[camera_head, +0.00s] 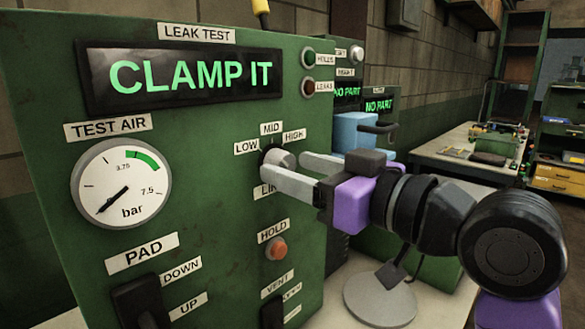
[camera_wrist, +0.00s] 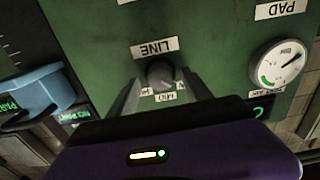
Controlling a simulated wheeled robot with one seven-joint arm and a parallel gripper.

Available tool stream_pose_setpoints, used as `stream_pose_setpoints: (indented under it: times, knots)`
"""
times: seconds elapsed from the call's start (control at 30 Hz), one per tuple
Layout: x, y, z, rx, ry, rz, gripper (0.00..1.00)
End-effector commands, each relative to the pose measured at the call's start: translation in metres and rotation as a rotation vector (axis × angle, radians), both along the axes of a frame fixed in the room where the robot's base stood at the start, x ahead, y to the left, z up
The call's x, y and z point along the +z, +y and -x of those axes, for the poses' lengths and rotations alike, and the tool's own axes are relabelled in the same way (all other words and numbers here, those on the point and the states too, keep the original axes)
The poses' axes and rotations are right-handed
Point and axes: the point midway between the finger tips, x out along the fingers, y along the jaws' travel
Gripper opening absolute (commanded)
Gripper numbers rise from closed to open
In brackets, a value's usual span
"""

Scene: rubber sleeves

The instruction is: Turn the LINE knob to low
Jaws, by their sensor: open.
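The LINE knob (camera_head: 279,156) is on the green leak test panel, with LOW to its left, MID above and HIGH to its right. Its own label below is partly covered by a finger. My gripper (camera_head: 285,167) is open, with its two grey fingers reaching to the panel around the knob. In the wrist view the panel appears upside down. The dark knob (camera_wrist: 160,74) shows there between the open fingers (camera_wrist: 162,84), with a finger on each side. Whether they touch it and where its pointer stands, I cannot tell.
The screen (camera_head: 185,77) reads CLAMP IT. A round gauge (camera_head: 121,184) reads near its low end. An orange HOLD button (camera_head: 276,249) sits below the knob. A PAD lever (camera_head: 142,302) is lower left. A blue fixture (camera_head: 356,131) stands behind my gripper.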

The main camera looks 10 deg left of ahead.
Motion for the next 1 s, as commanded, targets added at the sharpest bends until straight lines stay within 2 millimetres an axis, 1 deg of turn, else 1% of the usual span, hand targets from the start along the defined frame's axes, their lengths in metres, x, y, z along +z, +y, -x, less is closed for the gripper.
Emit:
stream_pose_setpoints:
  times: [0.03,0.2,0.3,0.4,0.53,0.83,0.93,1.0]
  knots:
    - [-0.001,-0.007,0.004,-0.003,-0.001,-0.002,0.58]
    - [-0.001,-0.029,0.022,-0.002,-0.001,-0.002,0.58]
    - [-0.001,-0.041,0.031,-0.003,-0.001,-0.002,0.58]
    - [-0.001,-0.048,0.037,-0.001,-0.001,0.000,0.58]
    - [-0.001,-0.053,0.041,0.000,0.000,0.000,0.58]
    - [0.000,-0.053,0.041,0.000,0.000,-0.004,0.58]
    - [0.009,-0.054,0.040,-0.007,-0.021,-0.032,0.58]
    - [0.021,-0.058,0.037,-0.029,-0.054,-0.069,0.58]
